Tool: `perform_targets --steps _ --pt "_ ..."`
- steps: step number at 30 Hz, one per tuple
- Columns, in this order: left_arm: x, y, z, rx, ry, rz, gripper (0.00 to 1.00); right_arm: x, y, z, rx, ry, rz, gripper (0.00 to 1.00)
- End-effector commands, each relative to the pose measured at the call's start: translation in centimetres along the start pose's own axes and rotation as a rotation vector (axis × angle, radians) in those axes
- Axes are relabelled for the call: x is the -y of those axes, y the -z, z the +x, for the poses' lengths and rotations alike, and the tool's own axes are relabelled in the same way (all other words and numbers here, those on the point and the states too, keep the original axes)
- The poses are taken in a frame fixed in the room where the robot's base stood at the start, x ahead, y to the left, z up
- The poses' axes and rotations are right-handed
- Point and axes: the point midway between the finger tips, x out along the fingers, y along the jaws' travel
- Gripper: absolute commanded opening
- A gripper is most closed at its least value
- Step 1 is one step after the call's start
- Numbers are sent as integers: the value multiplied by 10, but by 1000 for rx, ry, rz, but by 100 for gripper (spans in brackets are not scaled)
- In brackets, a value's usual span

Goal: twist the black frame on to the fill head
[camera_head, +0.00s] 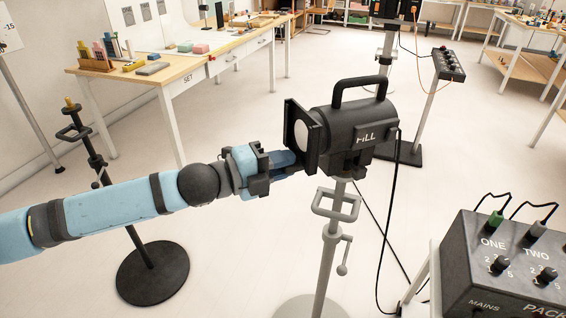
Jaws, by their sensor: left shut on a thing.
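The fill head (357,122) is a black cylindrical lamp with a top handle and a partly hidden white label. It sits on a grey stand (333,235). The black frame (314,150) is a square plate at the lamp's front, and a pale round face shows through its opening. I cannot tell whether it is locked on the head. My left gripper (289,161) comes in from the left and is shut on the frame's lower edge. The fingertips are partly hidden there. My right gripper is not in view.
A black stand (150,255) with a round base is behind my left arm. A dimmer pack (500,265) with knobs and cables is at lower right. A workbench labelled SET (185,77) is at upper left. A black cable hangs beside the fill stand.

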Motion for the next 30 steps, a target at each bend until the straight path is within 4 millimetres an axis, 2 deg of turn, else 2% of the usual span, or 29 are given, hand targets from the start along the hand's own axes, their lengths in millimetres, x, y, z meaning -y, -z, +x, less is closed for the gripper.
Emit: perform_targets --steps 1,2,5,16,20,24,25,30 --pt "-5 0 0 1 -1 -1 0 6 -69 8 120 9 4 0" --pt "-5 0 0 1 -1 -1 23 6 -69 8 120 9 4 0" --pt "-5 0 0 1 -1 -1 46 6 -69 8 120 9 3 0" --pt "-5 0 0 0 -1 -1 46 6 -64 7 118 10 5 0" --pt "-5 0 0 0 -1 -1 46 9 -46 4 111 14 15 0" --pt "-4 0 0 0 -1 -1 46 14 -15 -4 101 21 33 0" --pt "-4 -1 -4 2 -2 -1 46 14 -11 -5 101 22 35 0" --pt "-2 -1 -50 4 -3 0 46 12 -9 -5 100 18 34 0"
